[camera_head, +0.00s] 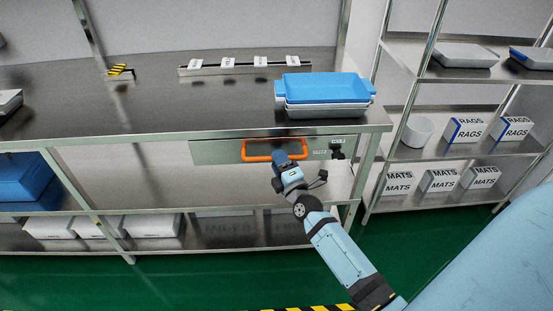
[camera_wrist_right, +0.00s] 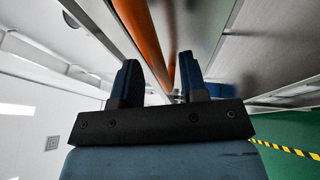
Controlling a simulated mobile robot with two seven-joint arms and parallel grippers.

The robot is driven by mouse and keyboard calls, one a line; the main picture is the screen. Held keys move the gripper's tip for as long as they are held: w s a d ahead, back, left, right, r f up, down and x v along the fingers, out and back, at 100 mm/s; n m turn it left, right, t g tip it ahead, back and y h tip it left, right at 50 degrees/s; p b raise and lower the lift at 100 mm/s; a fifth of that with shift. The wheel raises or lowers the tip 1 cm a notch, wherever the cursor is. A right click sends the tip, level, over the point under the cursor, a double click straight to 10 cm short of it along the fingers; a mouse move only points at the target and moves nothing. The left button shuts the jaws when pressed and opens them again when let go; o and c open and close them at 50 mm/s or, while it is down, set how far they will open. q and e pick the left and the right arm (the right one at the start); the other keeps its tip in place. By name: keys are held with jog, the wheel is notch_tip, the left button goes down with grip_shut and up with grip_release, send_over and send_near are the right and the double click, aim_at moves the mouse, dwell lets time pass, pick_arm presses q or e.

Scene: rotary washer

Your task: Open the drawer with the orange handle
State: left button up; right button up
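The grey drawer (camera_head: 215,152) sits under the steel tabletop, and its front looks about flush with the table edge. Its orange handle (camera_head: 258,142) is a wide bar across the front. My right gripper (camera_head: 281,158) is at the right part of the handle and hides some of it. In the right wrist view the two dark fingers of the right gripper (camera_wrist_right: 158,62) stand apart. The orange handle (camera_wrist_right: 147,38) runs between them, with a gap visible to the fingers. Whether the bar touches either finger further in is unclear. My left gripper is not in view.
Stacked blue and grey trays (camera_head: 322,88) stand on the tabletop (camera_head: 190,110) above the drawer. A table leg (camera_head: 362,180) is right of the drawer. A shelf rack (camera_head: 455,150) with boxes stands further right.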

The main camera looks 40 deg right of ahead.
jog(key=shift+x, duration=0.9)
jog(key=shift+c, duration=0.5)
grip_shut()
